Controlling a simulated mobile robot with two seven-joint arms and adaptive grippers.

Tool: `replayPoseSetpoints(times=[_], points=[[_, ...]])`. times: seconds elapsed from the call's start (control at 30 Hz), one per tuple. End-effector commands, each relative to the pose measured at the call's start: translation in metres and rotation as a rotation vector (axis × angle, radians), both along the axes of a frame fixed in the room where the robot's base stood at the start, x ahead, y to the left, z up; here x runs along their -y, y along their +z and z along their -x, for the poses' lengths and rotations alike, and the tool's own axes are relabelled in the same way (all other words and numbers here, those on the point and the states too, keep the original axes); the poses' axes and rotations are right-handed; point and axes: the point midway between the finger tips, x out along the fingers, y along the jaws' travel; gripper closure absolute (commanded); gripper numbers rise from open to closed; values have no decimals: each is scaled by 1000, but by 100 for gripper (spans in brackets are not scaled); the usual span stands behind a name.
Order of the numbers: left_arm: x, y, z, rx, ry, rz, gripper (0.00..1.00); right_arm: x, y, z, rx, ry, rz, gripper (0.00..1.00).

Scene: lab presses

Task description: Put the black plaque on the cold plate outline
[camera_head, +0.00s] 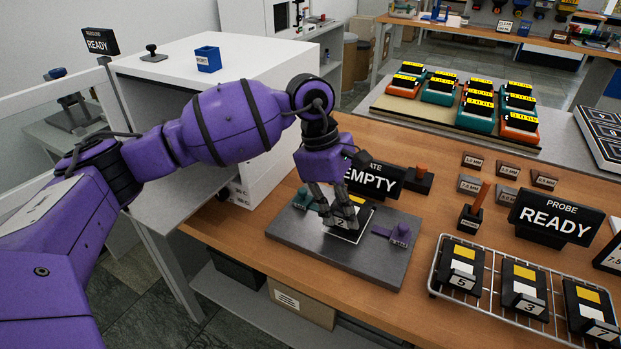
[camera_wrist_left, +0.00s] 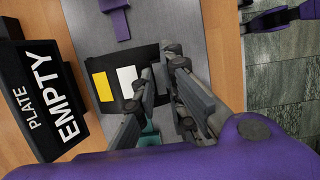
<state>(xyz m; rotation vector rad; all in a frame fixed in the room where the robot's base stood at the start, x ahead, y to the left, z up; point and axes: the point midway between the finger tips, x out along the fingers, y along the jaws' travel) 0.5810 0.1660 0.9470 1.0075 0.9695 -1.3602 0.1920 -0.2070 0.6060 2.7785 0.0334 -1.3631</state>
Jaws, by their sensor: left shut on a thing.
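The black plaque (camera_head: 364,214) has yellow and white patches and a small number label on its near edge. My left gripper (camera_head: 341,220) points down and is shut on it. The plaque is over the white outline on the dark grey cold plate (camera_head: 320,252), very low; I cannot tell if it touches. The gripper fingers hide part of the plaque and outline. The left wrist view shows the plaque (camera_wrist_left: 113,96) beside my fingers, above the grey plate (camera_wrist_left: 178,18). My right gripper is not in view.
The "PLATE EMPTY" sign (camera_head: 376,180) stands just behind the plate. A purple clamp-like piece (camera_head: 400,234) sits on the plate's right side. A wire rack (camera_head: 487,303) with several black plaques and the "PROBE READY" sign (camera_head: 555,218) are to the right. A white cabinet (camera_head: 270,150) stands behind my arm.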

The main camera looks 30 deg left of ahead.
Motion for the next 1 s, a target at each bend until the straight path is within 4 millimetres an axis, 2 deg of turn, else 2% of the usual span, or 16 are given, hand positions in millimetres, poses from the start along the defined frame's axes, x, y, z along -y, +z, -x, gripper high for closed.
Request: replayPoseSetpoints(times=[0.1,0.47,0.5,0.6,0.9,1.0], points=[[0,-14,0,1,-1,0,100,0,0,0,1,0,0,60],[0,-19,0,0,-1,0,100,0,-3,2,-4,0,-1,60],[0,-18,0,0,-1,-1,86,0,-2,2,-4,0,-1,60],[0,-18,0,1,-1,0,72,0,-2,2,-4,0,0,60],[0,-17,0,1,-1,-1,71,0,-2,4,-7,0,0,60],[-1,-11,0,3,0,-1,71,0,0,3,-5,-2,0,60]])
